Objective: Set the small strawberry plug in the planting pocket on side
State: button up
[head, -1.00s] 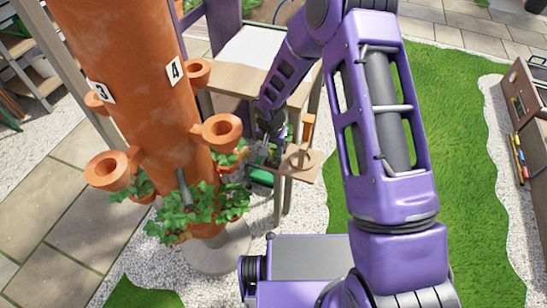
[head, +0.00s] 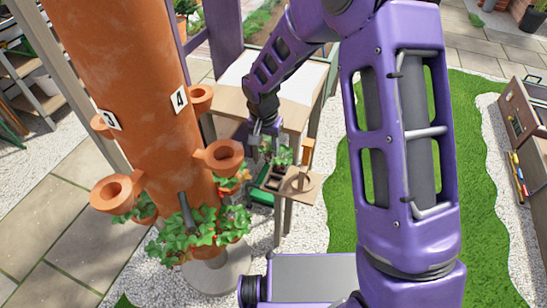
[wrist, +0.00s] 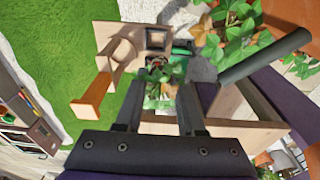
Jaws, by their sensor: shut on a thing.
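My gripper (head: 262,142) is shut on the small strawberry plug (head: 281,156), whose green leaves show just beside the fingers. In the wrist view the plug (wrist: 163,88) sits between the two fingers of the gripper (wrist: 158,105); its root end is hard to make out. The orange planting tower (head: 130,75) stands to the left, with plates 3 and 4. A round empty pocket (head: 222,154) juts out towards the gripper. Another empty pocket (head: 116,191) is at the lower left, and a smaller one (head: 201,96) is beside plate 4.
Below the gripper are a dark-celled tray (head: 272,181) and a wooden shelf (head: 300,186) with a round hole. A dark pipe (head: 187,200) and leafy plants (head: 200,228) stick out low on the tower. A wooden table (head: 285,112) stands behind the gripper.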

jog(key=s+a+r+p, duration=0.1)
jog(key=s+a+r, duration=0.25)
jog(key=r, duration=0.45)
jog(key=s+a+r+p, duration=0.1)
jog(key=s+a+r, duration=0.25)
jog(key=r, duration=0.35)
jog(key=s+a+r+p, duration=0.1)
jog(key=s+a+r, duration=0.25)
jog(key=r, duration=0.45)
notch_tip(320, 180, down, 8)
jog(key=b, duration=0.6)
jog(key=shift+s+d+r, duration=0.2)
jog(key=shift+d, duration=0.2)
jog(key=shift+f+b, duration=0.3)
jog(key=shift+f, duration=0.9)
jog(key=o, duration=1.2)
jog(key=shift+o, duration=0.2)
jog(key=shift+r, duration=0.15)
